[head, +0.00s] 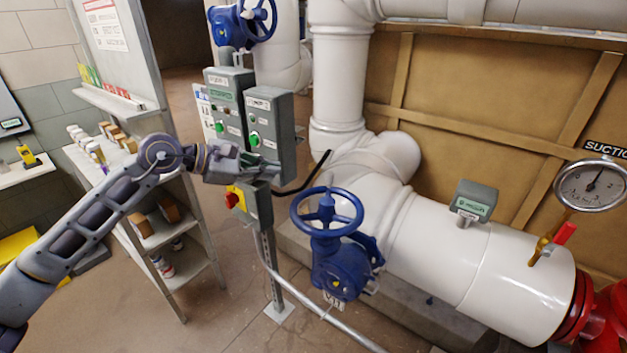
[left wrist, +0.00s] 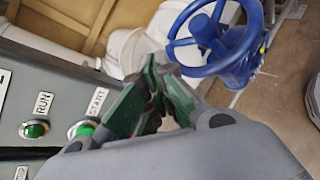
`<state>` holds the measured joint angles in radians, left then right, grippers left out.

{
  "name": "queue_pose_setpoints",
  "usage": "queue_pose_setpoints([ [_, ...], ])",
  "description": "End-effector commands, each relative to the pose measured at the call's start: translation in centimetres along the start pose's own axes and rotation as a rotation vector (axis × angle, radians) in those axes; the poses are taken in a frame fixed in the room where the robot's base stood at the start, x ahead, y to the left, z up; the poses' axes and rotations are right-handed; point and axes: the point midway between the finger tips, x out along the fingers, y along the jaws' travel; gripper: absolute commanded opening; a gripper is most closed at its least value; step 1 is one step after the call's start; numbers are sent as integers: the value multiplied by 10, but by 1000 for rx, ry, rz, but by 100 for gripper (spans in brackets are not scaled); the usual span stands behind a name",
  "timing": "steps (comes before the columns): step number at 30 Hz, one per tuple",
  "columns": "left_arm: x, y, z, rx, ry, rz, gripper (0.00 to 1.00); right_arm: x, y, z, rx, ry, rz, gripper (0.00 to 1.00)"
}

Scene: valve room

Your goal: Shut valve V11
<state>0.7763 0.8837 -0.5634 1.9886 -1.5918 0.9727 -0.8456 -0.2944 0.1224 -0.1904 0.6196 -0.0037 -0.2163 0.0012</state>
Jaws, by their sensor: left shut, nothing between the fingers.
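Valve V11 (head: 342,270) is a blue valve with a handwheel, standing at the front of the white pipe. Its V11 tag (head: 333,301) hangs low on the body. My left gripper (head: 272,168) is shut and empty, at the lower front of the right grey control box, left of and above the handwheel and apart from it. I cannot tell whether it touches the box. In the left wrist view the shut fingers (left wrist: 158,88) lie beside a green START button (left wrist: 82,130), with a blue handwheel (left wrist: 210,65) beyond them. My right gripper is not in view.
Two grey control boxes (head: 229,82) (head: 267,108) stand on a post, with a red-and-yellow switch (head: 236,197) below. Another blue valve (head: 232,27) is at the back. A pressure gauge (head: 590,186) and red handle (head: 565,233) are at right. A shelf (head: 160,240) stands left.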

Motion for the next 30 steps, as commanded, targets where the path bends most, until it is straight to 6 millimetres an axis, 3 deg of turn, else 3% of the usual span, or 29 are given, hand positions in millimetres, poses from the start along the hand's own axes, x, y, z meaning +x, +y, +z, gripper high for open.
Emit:
queue_pose_setpoints([
  [7, 0, -7, -8, -256, 41, -28, 0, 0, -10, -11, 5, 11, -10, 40],
  [15, 0, -10, -11, -479, 59, -34, 0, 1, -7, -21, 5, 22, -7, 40],
  [30, 0, -10, -11, -527, 59, -32, 0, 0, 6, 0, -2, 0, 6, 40],
])
